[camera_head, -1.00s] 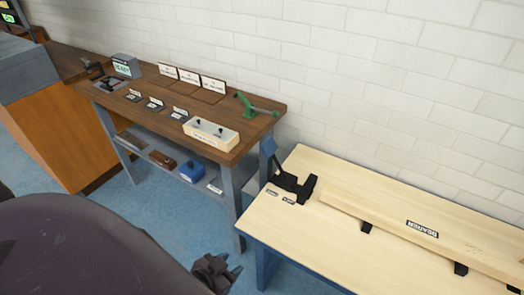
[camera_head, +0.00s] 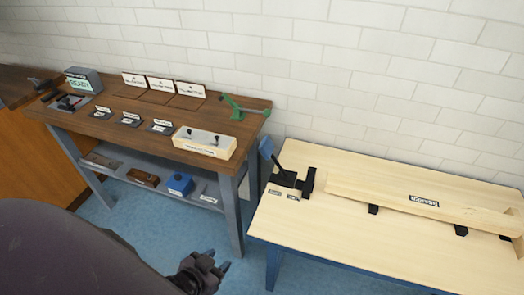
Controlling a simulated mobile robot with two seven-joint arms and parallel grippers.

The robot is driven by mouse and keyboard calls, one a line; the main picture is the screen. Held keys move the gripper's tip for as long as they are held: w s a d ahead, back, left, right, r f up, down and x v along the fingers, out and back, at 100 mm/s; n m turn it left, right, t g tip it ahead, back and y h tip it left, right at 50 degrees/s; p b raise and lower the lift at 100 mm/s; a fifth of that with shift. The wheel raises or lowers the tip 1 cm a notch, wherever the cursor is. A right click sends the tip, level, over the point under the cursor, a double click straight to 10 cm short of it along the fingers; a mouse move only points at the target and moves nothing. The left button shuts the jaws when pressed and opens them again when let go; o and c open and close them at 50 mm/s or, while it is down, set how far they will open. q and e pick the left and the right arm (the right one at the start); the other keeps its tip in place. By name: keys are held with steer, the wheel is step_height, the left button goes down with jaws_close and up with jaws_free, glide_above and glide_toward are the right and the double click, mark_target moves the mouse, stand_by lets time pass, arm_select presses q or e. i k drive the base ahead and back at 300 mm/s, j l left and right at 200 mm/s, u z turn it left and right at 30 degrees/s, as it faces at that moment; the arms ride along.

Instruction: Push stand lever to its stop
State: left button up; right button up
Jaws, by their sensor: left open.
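The stand lever (camera_head: 266,148) has a blue grip on a black arm. It leans up and to the left from a black stand (camera_head: 287,180) at the left end of the pale wooden table. Two small labels lie in front of the stand; their text is too small to read. My left gripper (camera_head: 221,267) is at the bottom of the view, dark, open and empty. It appears in front of the gap between the bench and the table, well apart from the lever. My right gripper is not in view.
The pale table (camera_head: 340,235) has a clear front left. A wooden beam (camera_head: 420,201) rests on black supports there. A dark workbench (camera_head: 140,100) at left carries a white tray (camera_head: 205,142), a green clamp (camera_head: 240,110), cards and a display box (camera_head: 83,79). Blue floor shows between.

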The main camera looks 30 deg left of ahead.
mark_target(266, 147)
steer(key=k+j+z, duration=0.15)
steer(key=j, duration=0.3)
steer(key=j+z, duration=0.1)
steer(key=j, duration=0.3)
steer(key=k+j+z, duration=0.15)
steer(key=j, duration=0.25)
steer(key=k+j+z, duration=0.1)
steer(key=j, duration=0.3)
steer(key=k+j+z, duration=0.15)
steer(key=j, duration=0.25)
steer(key=k+j+z, duration=0.1)
steer(key=j, duration=0.25)
steer(key=k+j+z, duration=0.1)
steer(key=j, duration=0.3)
steer(key=k+j, duration=0.25)
steer(key=j, duration=0.15)
steer(key=k+j+z, duration=0.15)
steer(key=j, duration=0.25)
steer(key=k+j, duration=0.2)
steer(key=j, duration=0.2)
steer(key=i+l+u, duration=0.25)
steer(key=u, duration=0.15)
steer(key=i+l+u, duration=0.15)
steer(key=l+u, duration=0.2)
steer(key=l, duration=0.2)
